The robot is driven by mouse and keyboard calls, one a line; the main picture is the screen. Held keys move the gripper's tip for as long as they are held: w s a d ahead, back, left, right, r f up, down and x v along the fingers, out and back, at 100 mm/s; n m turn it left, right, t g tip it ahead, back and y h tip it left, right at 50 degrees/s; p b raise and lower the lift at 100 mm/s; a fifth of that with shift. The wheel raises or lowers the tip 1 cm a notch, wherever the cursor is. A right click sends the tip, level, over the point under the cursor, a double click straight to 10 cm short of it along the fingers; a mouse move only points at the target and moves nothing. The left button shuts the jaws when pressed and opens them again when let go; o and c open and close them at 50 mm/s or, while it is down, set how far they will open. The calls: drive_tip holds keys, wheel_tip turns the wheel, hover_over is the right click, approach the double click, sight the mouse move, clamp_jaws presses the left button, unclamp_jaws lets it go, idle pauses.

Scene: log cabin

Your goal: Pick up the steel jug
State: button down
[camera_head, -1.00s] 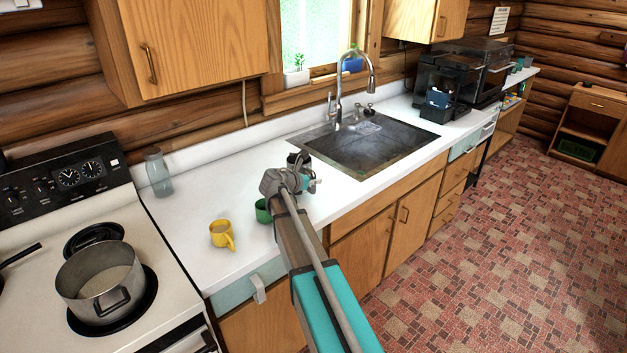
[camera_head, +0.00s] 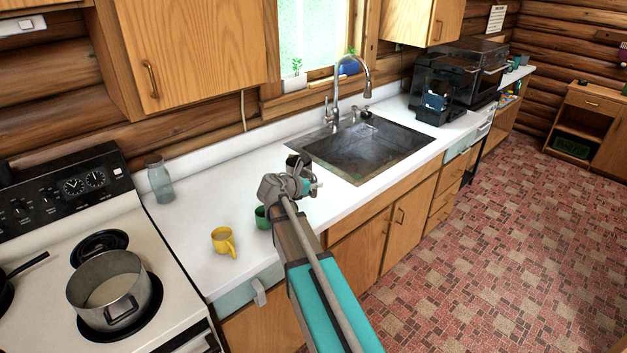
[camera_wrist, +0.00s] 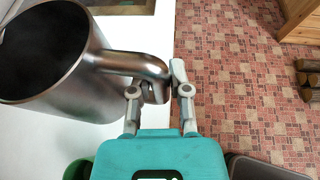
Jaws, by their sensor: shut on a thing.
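The steel jug (camera_wrist: 60,60) is large at the left of the wrist view, its dark open mouth showing and its handle (camera_wrist: 125,65) reaching right. My gripper (camera_wrist: 164,86) is shut on the handle, with one finger on each side of its outer end. In the head view, my gripper (camera_head: 302,182) is over the white counter (camera_head: 205,205) in front of the sink, and it hides most of the jug (camera_head: 293,161). I cannot tell whether the jug's base touches the counter.
A green mug (camera_head: 262,217) is close to my gripper, with a yellow mug (camera_head: 223,241) left of it. A glass jar (camera_head: 159,180) stands by the stove, where a pot (camera_head: 110,290) sits. The sink (camera_head: 368,148) is behind my gripper. The floor at right is clear.

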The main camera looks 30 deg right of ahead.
drive_tip(key=s+a+r+p, duration=0.2)
drive_tip(key=s+r, duration=0.1)
drive_tip(key=s, duration=0.3)
drive_tip(key=shift+s+p, duration=0.35)
drive_tip(key=shift+p, duration=0.05)
drive_tip(key=shift+r, duration=0.1)
idle(1.3)
